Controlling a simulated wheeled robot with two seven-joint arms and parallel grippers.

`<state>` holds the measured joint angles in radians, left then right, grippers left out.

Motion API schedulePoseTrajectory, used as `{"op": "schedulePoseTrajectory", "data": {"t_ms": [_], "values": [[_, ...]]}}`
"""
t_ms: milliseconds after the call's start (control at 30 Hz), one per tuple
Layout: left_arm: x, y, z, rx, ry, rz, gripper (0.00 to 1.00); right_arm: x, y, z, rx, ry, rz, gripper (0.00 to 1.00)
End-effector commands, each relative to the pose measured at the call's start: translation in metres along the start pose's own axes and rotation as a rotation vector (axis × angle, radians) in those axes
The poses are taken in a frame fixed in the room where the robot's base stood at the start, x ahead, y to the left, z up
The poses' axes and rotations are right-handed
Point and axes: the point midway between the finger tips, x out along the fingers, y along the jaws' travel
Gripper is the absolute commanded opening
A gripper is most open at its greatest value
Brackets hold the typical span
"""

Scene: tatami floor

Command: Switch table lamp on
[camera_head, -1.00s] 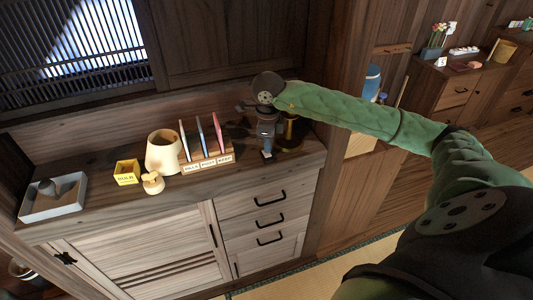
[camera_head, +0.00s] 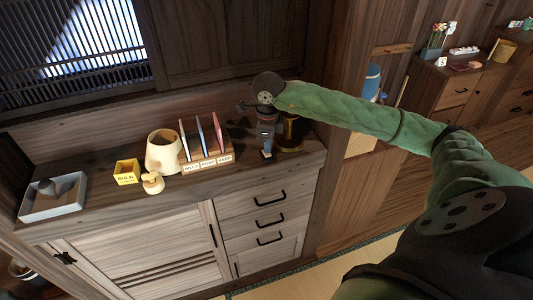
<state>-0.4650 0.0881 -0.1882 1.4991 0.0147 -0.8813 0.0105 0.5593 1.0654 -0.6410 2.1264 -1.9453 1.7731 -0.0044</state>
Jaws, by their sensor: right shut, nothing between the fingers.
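A dark, brass-toned round object (camera_head: 291,132) stands at the right end of the wooden cabinet top, partly hidden behind my right wrist and arm. It may be the table lamp, but its shape and switch cannot be made out, and I see no clear glow from it. My right gripper (camera_head: 267,155) points down just left of it, shut and empty, with its tips close to the cabinet top. Whether it touches the object or the top cannot be told. My left gripper is not in view.
On the cabinet top (camera_head: 105,201) stand a rack (camera_head: 208,163) with upright coloured panels, a cream pot (camera_head: 163,155), a small cream jar (camera_head: 152,184), a yellow box (camera_head: 127,173) and a grey tray (camera_head: 54,204). A wooden post (camera_head: 340,130) rises at the right end.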

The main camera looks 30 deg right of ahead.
Motion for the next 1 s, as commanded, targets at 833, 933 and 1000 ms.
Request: {"op": "schedulePoseTrajectory", "data": {"t_ms": [833, 933, 1000], "values": [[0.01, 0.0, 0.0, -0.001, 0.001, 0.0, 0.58, 0.011, 0.0, 0.0, 0.0, 0.0, 0.0, 0.0], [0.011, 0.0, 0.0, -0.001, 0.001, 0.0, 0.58, 0.012, 0.0, 0.0, 0.0, 0.0, 0.0, 0.0], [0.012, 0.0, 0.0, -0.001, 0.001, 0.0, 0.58, 0.013, 0.0, 0.0, 0.0, 0.0, 0.0, 0.0]]}}
